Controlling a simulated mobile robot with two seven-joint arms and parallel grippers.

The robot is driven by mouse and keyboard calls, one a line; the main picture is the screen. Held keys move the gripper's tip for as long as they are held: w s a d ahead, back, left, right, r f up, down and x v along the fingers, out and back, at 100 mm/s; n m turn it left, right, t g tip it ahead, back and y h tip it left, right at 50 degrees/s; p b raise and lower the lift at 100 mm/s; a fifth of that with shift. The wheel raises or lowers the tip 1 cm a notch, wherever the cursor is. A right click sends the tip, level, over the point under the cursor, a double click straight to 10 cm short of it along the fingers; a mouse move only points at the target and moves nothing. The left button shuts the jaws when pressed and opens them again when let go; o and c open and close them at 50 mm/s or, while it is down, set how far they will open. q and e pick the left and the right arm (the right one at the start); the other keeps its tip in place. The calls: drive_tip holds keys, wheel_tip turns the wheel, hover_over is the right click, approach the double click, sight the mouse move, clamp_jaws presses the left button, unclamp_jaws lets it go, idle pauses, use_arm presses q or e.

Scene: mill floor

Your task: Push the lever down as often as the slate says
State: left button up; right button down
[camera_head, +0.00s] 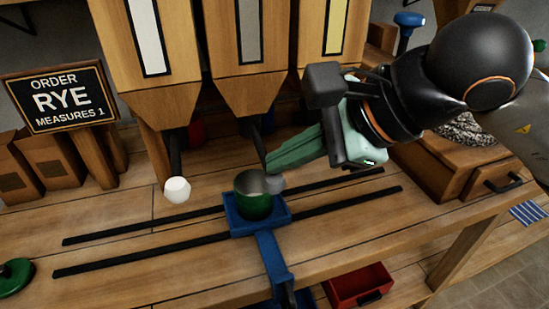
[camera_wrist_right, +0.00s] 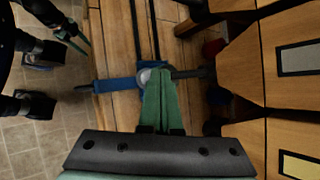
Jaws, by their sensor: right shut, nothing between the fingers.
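The slate (camera_head: 62,97) at the left reads "ORDER RYE MEASURES 1". A lever with a white knob (camera_head: 177,190) hangs under the left hopper. A grey knob (camera_head: 275,184) shows below the middle hopper, beside the cup. My right gripper (camera_head: 270,167) is shut and empty, its green fingertips at or just above the grey knob; contact is unclear. In the right wrist view its fingers (camera_wrist_right: 157,98) cover part of the knob and cup. A green cup (camera_head: 254,205) stands on the blue carriage (camera_head: 243,229). My left gripper seems to show, small and dark, in the wrist view (camera_wrist_right: 83,42).
Two dark rails (camera_head: 150,259) run along the bench under the carriage. A red bin (camera_head: 360,287) is below the front edge. A wooden drawer box (camera_head: 462,170) stands at the right. A green round object (camera_head: 14,277) is at the lower left. The front left bench is mostly clear.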

drive_tip(key=shift+f+b, duration=0.6)
drive_tip(key=shift+f, duration=0.05)
idle(0.3)
drive_tip(key=shift+f+b, duration=0.65)
idle(0.8)
drive_tip(key=shift+r, duration=0.15)
drive_tip(key=shift+r+p, duration=1.3)
drive_tip(key=shift+r, duration=0.6)
drive_tip(key=shift+r+p, duration=0.7)
drive_tip(key=shift+r, duration=0.4)
wheel_tip(320, 180, up, 5)
drive_tip(key=p, duration=0.3)
drive_tip(key=shift+d, duration=0.1)
